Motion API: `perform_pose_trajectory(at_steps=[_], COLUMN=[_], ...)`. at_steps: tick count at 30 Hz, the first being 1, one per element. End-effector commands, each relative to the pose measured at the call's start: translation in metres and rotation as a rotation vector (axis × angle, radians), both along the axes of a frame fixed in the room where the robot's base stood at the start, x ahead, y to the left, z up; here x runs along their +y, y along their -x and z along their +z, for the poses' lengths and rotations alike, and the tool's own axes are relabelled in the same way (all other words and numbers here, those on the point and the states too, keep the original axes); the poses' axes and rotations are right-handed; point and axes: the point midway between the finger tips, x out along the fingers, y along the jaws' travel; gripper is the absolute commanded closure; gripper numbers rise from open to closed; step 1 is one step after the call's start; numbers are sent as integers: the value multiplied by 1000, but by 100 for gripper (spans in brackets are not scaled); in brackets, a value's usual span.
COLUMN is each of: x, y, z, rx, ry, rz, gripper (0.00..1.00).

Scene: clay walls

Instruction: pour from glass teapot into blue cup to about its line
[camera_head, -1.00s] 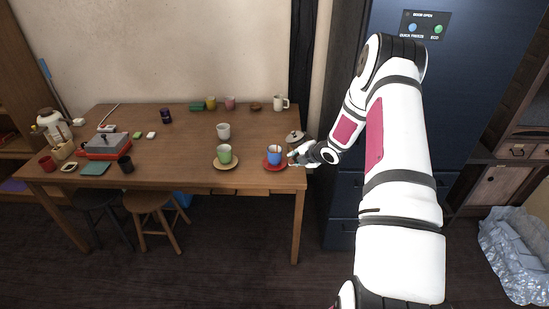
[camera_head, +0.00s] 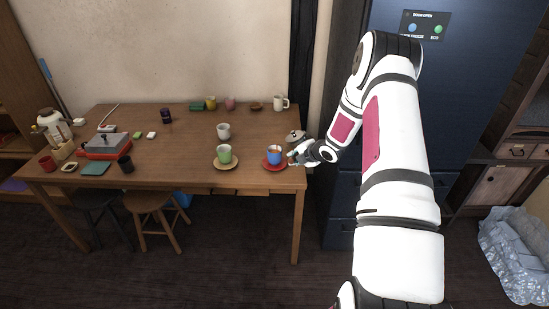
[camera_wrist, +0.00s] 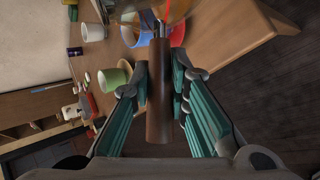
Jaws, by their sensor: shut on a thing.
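My gripper (camera_wrist: 160,88) is shut on the brown handle (camera_wrist: 158,105) of the glass teapot (camera_wrist: 170,10). The teapot is cut off by the top edge of the wrist view, and amber liquid shows in it. The blue cup (camera_head: 273,154) stands on a red saucer (camera_head: 275,167); in the wrist view the cup (camera_wrist: 133,40) is partly hidden behind the teapot. In the head view my gripper (camera_head: 293,156) is just right of the cup, and orange shows at the cup's mouth. The clear teapot is hard to make out there. The cup's line and liquid level cannot be read.
A green cup (camera_head: 224,155) on a tan saucer stands left of the blue cup, with a white cup (camera_head: 223,131) behind. A grey lidded-looking item (camera_head: 295,136) lies behind my gripper. The table's right edge is close; a dark blue fridge (camera_head: 455,90) stands beyond.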

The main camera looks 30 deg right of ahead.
Motion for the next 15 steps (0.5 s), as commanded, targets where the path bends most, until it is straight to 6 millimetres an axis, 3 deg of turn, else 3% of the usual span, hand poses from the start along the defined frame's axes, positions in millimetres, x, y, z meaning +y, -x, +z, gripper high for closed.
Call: perform_pose_trajectory(at_steps=[15], x=[-4], y=[2], z=[-23], rx=[-221], ry=[-213], rz=[-3], gripper=[100])
